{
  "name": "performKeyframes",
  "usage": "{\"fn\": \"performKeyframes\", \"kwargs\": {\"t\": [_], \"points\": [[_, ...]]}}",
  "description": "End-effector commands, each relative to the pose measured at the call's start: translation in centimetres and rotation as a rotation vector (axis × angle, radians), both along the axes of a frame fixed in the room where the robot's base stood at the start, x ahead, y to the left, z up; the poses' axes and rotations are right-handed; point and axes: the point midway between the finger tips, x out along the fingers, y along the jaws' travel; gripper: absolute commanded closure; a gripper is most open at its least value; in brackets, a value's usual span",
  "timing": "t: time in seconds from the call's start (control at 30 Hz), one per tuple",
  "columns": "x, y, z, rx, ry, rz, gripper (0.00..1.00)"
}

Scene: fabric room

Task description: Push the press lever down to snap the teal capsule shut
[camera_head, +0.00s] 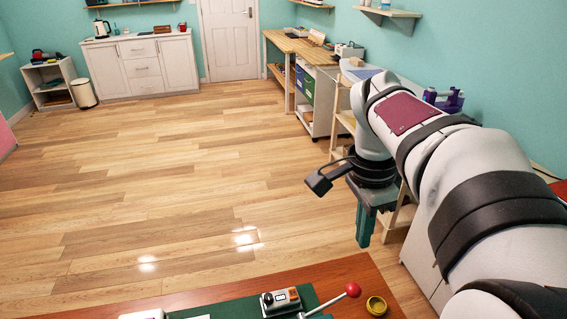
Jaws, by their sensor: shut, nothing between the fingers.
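The press lever (325,304) is a thin metal rod with a red ball knob (353,290) at its raised end, slanting up to the right at the bottom edge of the view. Its lower end and the body of the press run out of the frame. I cannot make out a teal capsule. My gripper (364,238) has teal fingers pointing down. It is shut and empty, and in the picture it is above the red knob, apart from it.
The reddish wooden table (345,268) carries a dark green mat (235,306), a small grey and black device (281,300) and a yellow round container (376,306) right of the knob. A white object (145,314) is partly cut off. Open wood floor lies beyond the table.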

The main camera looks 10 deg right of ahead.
Motion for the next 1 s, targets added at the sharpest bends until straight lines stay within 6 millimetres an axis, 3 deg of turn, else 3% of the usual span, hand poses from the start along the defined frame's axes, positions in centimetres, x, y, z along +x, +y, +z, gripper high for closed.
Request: {"fn": "performKeyframes", "kwargs": {"t": [0.17,0.6,0.8,1.0], "points": [[-0.1,-0.2,-2.6,0.002,0.004,0.001,1.0],[-0.1,-1.0,-11.7,0.003,0.003,0.002,1.0],[-0.1,-1.1,-13.6,0.003,0.0,0.002,1.0],[0.0,-1.1,-13.8,0.002,-0.002,0.002,1.0]]}}
